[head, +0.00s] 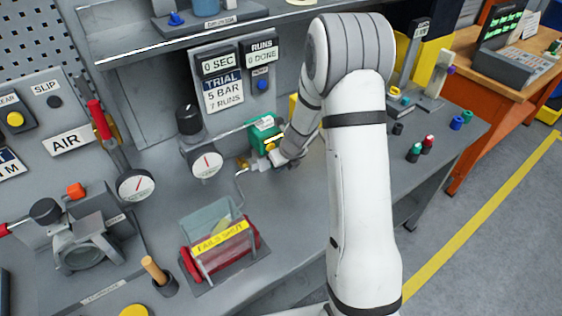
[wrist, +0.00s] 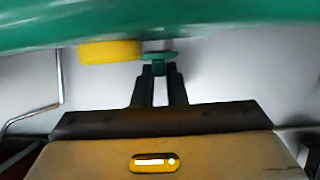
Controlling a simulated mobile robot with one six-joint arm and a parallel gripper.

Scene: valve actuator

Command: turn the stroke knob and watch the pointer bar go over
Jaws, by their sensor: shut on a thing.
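The green valve actuator (head: 264,130) stands on the grey bench below the trial panel. Its green underside (wrist: 200,25) fills the top of the wrist view, with a yellow round part (wrist: 110,52) under it. My gripper (wrist: 159,72) is shut on a small green knob (wrist: 160,57), which looks like the stroke knob, just below the body. In the head view my gripper is small and partly hidden by my arm, close against the actuator's front. A yellow piece (head: 273,143) shows on the actuator; I cannot tell whether it is the pointer bar.
A dial gauge (head: 206,163) is left of the actuator, with a thin pipe nearby. The panel (head: 222,88) reads 0 SEC and 0 DONE. Small coloured caps (head: 415,152) stand right of my arm.

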